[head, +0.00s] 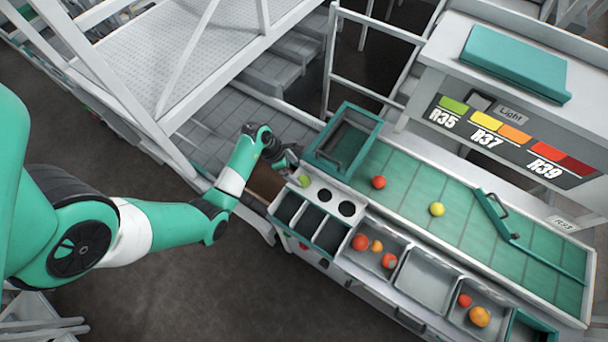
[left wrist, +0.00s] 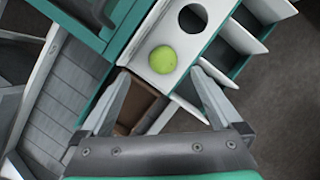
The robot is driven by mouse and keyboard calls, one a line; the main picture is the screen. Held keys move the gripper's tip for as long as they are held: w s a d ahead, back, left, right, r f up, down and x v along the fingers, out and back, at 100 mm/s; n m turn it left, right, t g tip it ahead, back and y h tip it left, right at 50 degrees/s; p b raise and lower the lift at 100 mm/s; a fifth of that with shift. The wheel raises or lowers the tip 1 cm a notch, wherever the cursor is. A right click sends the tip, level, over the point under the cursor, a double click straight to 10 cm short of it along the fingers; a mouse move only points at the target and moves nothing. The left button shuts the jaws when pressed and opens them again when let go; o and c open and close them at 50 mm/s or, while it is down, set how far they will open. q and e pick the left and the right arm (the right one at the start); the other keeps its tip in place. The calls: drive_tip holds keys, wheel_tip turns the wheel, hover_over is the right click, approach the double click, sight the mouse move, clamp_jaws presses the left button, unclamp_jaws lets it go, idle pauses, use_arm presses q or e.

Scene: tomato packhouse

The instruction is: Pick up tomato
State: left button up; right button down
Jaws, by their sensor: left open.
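A green tomato (head: 304,181) sits on the white panel with round holes, at its left end. In the left wrist view the green tomato (left wrist: 162,59) lies ahead of the fingertips, roughly between their lines. My left gripper (head: 290,170) is at the panel's left end, close to the tomato. In the left wrist view the left gripper (left wrist: 158,72) has its fingers apart with nothing between them. The tomato appears apart from both fingers. My right gripper is not in view.
A green belt (head: 400,205) carries a red tomato (head: 378,182) and a yellow-green tomato (head: 437,209). A green-rimmed bin (head: 376,134) stands behind the panel. Dark compartments (head: 289,206) and grey trays (head: 428,279), some holding red and orange tomatoes, line the front.

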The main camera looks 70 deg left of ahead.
sight(302, 179)
use_arm(q)
drive_tip(key=shift+x, duration=0.95)
drive_tip(key=x, duration=0.2)
drive_tip(key=b+x, duration=0.1)
drive_tip(key=x, duration=0.2)
drive_tip(key=shift+d+f, duration=0.1)
drive_tip(key=shift+d, duration=0.15)
drive_tip(key=c, duration=1)
drive_tip(key=shift+r, duration=0.5)
wheel_tip(302, 179, up, 3)
drive_tip(key=shift+p, duration=0.55)
drive_tip(key=s+d+r, duration=0.2)
drive_tip(key=d+r, duration=0.1)
drive_tip(key=s+d+r, duration=0.3)
drive_tip(key=d, duration=0.1)
drive_tip(key=s+d+r+b, duration=0.1)
drive_tip(key=s+d+r, duration=0.2)
drive_tip(key=d, duration=0.1)
drive_tip(key=shift+d, duration=0.25)
